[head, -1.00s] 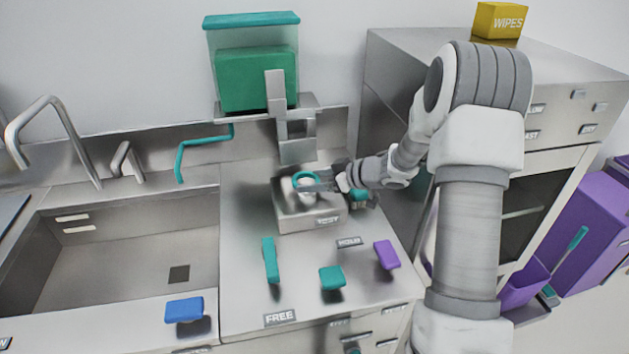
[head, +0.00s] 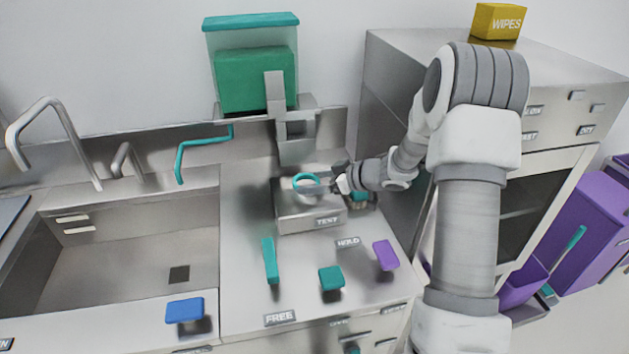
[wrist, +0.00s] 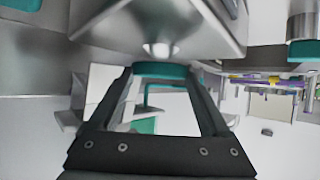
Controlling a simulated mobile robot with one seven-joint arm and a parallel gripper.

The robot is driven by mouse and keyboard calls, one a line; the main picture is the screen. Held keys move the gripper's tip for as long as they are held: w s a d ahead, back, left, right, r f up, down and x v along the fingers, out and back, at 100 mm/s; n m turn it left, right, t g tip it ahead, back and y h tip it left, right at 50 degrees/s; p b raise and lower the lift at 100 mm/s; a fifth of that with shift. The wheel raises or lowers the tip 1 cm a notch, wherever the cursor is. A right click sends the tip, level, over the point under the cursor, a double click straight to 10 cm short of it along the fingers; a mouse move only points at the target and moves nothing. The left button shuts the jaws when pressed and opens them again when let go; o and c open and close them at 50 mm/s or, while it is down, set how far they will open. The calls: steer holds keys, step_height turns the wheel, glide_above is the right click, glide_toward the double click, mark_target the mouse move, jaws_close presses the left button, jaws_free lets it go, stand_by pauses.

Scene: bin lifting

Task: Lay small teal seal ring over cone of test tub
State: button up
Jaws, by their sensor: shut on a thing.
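The small teal seal ring (head: 306,181) is held in my gripper (head: 328,187), which is shut on the ring's right side in the head view. The ring is above the steel test tub (head: 307,216), which bears a TEST label, and appears at or around the pale cone (head: 305,189). In the wrist view my fingertips (wrist: 162,78) close on the teal ring (wrist: 160,70), with the pale cone tip (wrist: 160,49) just beyond it. I cannot tell whether the ring touches the cone.
A teal strip (head: 270,260), a teal block (head: 331,278) and a purple block (head: 385,255) lie on the counter in front of the tub. A grey stand (head: 296,128) rises behind it. The sink (head: 130,265) is at left.

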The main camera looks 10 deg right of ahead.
steer(key=shift+f, duration=0.9)
stand_by(0.5)
steer(key=o, duration=1.1)
steer(key=shift+o, duration=0.2)
steer(key=shift+r, duration=0.1)
